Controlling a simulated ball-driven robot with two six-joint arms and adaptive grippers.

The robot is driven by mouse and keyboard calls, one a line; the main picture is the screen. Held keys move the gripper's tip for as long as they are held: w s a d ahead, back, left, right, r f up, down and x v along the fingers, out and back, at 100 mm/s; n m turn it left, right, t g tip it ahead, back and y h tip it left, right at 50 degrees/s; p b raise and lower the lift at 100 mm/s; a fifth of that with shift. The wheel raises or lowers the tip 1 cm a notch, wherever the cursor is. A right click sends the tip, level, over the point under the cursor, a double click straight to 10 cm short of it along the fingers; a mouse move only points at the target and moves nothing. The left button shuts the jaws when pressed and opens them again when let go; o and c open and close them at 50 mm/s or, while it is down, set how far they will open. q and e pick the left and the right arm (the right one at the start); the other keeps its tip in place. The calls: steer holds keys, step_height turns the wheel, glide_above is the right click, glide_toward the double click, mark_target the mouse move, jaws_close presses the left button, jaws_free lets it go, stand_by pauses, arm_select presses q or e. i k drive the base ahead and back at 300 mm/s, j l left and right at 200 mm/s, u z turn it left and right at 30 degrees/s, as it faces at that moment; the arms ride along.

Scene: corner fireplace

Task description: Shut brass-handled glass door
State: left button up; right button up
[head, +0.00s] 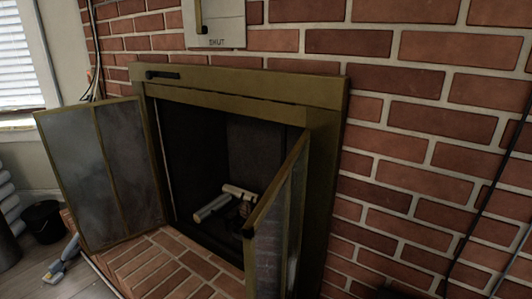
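The fireplace has two brass-framed glass doors, and both stand open. The left door (75,166) swings out to the left, its two glass panels nearly flat to me. The right door (291,205) juts out towards me and shows almost edge-on; its lower end runs out of the picture. I cannot make out a brass handle on either door, so I cannot tell which one is meant. Neither of my grippers can be made out in the head view.
A brass surround (322,160) frames the dark opening. Pale, pipe-like pieces (213,207) lie inside. A brick hearth (160,263) lies in front. A black bucket (42,222) and an unclear grey-blue object (62,262) are at left. A panel marked SHUT (225,28) hangs above.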

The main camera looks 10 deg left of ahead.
mark_target(71, 139)
steer(key=u, duration=0.75)
steer(key=i+j, duration=0.15)
steer(key=j, duration=0.2)
steer(key=i+j, duration=0.15)
steer(key=j, duration=0.15)
steer(key=i+j, duration=0.2)
steer(key=j, duration=0.15)
steer(key=l+z, duration=0.05)
